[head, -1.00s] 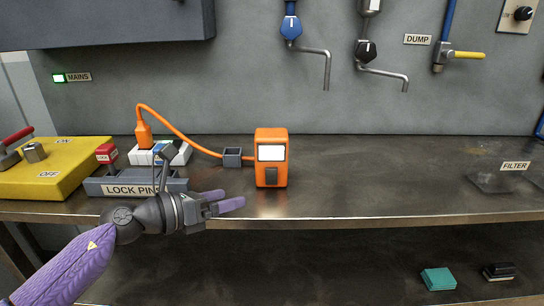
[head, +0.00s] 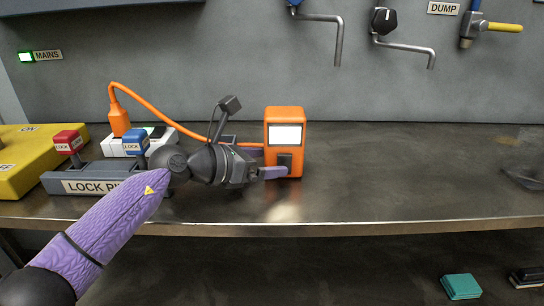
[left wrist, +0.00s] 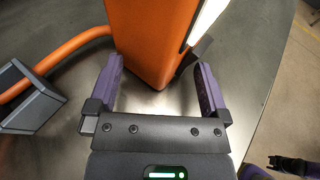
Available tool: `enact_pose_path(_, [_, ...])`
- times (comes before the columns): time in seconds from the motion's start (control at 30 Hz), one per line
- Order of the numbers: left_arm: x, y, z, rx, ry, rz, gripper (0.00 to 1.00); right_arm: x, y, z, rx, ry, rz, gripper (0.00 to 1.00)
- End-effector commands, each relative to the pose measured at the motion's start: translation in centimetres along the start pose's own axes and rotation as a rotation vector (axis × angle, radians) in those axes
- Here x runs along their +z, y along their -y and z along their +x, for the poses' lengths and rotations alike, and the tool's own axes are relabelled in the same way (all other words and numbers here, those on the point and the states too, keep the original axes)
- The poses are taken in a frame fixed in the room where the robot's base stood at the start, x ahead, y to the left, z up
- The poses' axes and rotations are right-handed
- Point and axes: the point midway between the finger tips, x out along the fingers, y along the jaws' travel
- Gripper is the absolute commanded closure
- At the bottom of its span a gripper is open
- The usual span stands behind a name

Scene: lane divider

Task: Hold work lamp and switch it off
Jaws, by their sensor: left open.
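The work lamp (head: 285,115) is an upright orange box on the bench, with a lit white panel and a dark switch (head: 284,159) below it. My left gripper (head: 271,163) is open at the lamp's lower left side. One finger lies across the front near the switch; the other is partly hidden behind the lamp. In the left wrist view the fingers (left wrist: 160,68) flank the lamp's lower body (left wrist: 150,40), with a gap visible on the left. A purple and dark part at that view's lower right looks like my right arm; its jaws are unclear.
An orange cable (head: 165,117) runs to a plug (head: 119,118) in a white socket strip. A lock-pin rack (head: 95,180) with red and blue pins stands left, under my arm. A grey holder (left wrist: 33,98) stands near the lamp. The bench right of the lamp is clear.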

Motion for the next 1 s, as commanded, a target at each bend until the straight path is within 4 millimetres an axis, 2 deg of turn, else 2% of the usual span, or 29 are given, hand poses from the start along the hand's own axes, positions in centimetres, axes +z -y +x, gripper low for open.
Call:
enact_pose_path(0.1, [-0.13, 0.04, 0.6, -0.001, -0.002, -0.001, 0.0, -0.09, 0.37, 0.32, -0.006, 0.0, 0.002, 0.41])
enact_pose_path(0.33, [0.01, 0.03, 0.61, -0.001, -0.001, 0.0, 0.0, -0.44, 0.44, 0.26, -0.007, -0.007, 0.003, 0.41])
enact_pose_path(0.37, [0.01, 0.03, 0.6, -0.001, -0.001, 0.0, 0.04, -0.49, 0.42, 0.26, -0.007, -0.008, 0.003, 0.41])
enact_pose_path(0.8, [0.0, 0.04, 0.59, -0.001, -0.001, -0.001, 0.97, -0.52, -0.13, 0.26, 0.002, -0.008, 0.0, 0.41])
enact_pose_path(0.83, [0.0, 0.04, 0.59, -0.001, -0.001, -0.001, 1.0, -0.5, -0.17, 0.26, 0.003, -0.008, 0.0, 0.41])
enact_pose_path(1.0, [0.0, 0.04, 0.59, -0.001, -0.001, -0.001, 1.0, -0.41, -0.3, 0.26, 0.005, -0.006, -0.001, 0.41])
